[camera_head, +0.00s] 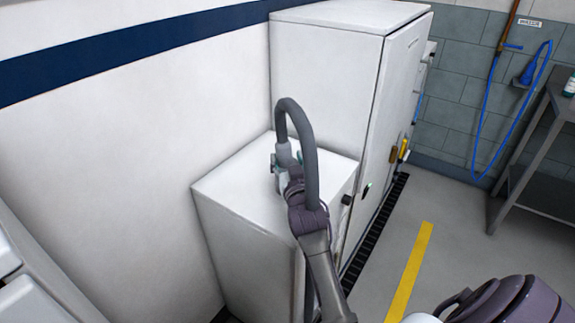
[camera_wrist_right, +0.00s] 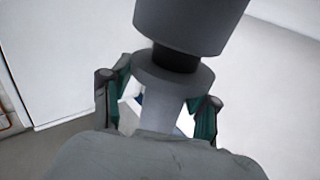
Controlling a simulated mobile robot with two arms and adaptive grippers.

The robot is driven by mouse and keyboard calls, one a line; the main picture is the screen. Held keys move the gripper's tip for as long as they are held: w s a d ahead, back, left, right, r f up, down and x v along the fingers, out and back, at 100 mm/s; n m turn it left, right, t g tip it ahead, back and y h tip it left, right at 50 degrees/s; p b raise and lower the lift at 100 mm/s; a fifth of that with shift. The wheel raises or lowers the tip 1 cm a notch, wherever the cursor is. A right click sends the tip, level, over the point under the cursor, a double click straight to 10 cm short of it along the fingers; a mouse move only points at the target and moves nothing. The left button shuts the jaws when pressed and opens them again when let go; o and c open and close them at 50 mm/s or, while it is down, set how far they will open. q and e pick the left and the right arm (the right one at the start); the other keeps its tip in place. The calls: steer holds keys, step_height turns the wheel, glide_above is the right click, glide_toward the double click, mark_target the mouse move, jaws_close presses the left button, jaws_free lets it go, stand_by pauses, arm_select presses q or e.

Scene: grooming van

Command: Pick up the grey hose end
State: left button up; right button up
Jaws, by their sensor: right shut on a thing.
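The grey hose end (camera_head: 284,152) is held upright above the low white cabinet, with the grey hose (camera_head: 306,130) arching up from it and curving down to the right. My right gripper (camera_head: 284,168) is shut on the hose end. In the right wrist view the grey hose end (camera_wrist_right: 173,76) sits between the two teal-padded fingers of the same gripper (camera_wrist_right: 163,104). Its lower part is partly hidden by the gripper body. My left gripper is not in view.
The low white cabinet (camera_head: 240,215) stands against the white wall below the gripper, beside a taller white cabinet (camera_head: 325,75). A blue hose (camera_head: 485,110) hangs on the grey block wall. A metal table (camera_head: 545,130) stands at the right. The floor with the yellow stripe (camera_head: 410,270) looks clear.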

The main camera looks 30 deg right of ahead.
steer(key=shift+r, duration=0.5)
step_height(320, 180, up, 8)
steer(key=shift+f, duration=0.1)
step_height(320, 180, up, 3)
steer(key=shift+f+p, duration=0.15)
steer(key=shift+p, duration=0.8)
step_height(320, 180, up, 3)
steer(key=p, duration=0.3)
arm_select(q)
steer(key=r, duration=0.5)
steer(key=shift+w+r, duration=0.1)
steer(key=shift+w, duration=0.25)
arm_select(e)
steer(key=shift+f, duration=0.1)
